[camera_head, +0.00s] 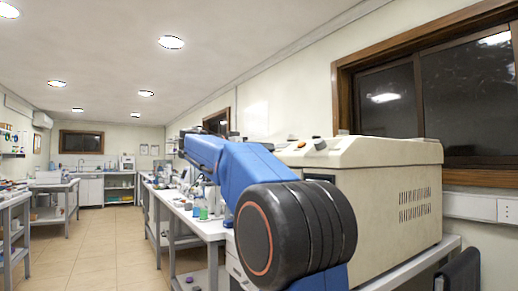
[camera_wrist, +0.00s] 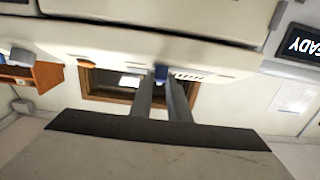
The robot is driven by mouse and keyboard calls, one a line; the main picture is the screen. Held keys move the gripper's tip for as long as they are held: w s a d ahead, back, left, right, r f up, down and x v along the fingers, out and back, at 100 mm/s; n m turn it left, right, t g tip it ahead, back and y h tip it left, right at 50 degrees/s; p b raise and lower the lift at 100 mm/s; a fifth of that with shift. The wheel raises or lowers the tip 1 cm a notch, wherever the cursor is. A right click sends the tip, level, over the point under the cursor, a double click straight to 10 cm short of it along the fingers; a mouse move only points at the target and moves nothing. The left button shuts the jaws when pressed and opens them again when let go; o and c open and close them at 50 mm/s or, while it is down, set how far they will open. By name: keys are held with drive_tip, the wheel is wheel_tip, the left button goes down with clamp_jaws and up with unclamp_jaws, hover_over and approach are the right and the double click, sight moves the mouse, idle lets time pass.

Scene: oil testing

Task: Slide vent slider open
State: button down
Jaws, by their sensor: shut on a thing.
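In the wrist view, a small blue knob (camera_wrist: 161,72), which appears to be the vent slider, sits on the beige machine's edge. My gripper (camera_wrist: 163,84) has its two grey fingers closed on the blue knob, one on each side. In the head view, the large beige machine (camera_head: 395,185) stands on the bench to the right. My blue arm reaches in front of it and hides part of it. The gripper and the knob cannot be made out there.
A screen with partly cut-off letters (camera_wrist: 300,45) is at the right of the wrist view. In the head view, a bench with bottles (camera_head: 203,211) runs along the right wall. A dark window (camera_head: 440,90) is behind the machine. The tiled floor (camera_head: 115,240) is open on the left.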

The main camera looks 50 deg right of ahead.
drive_tip(key=shift+s, duration=0.2)
drive_tip(key=c, duration=1.7)
unclamp_jaws()
drive_tip(key=shift+a, duration=0.1)
drive_tip(key=v, duration=1.7)
drive_tip(key=shift+w+a, duration=0.1)
drive_tip(key=shift+a, duration=0.05)
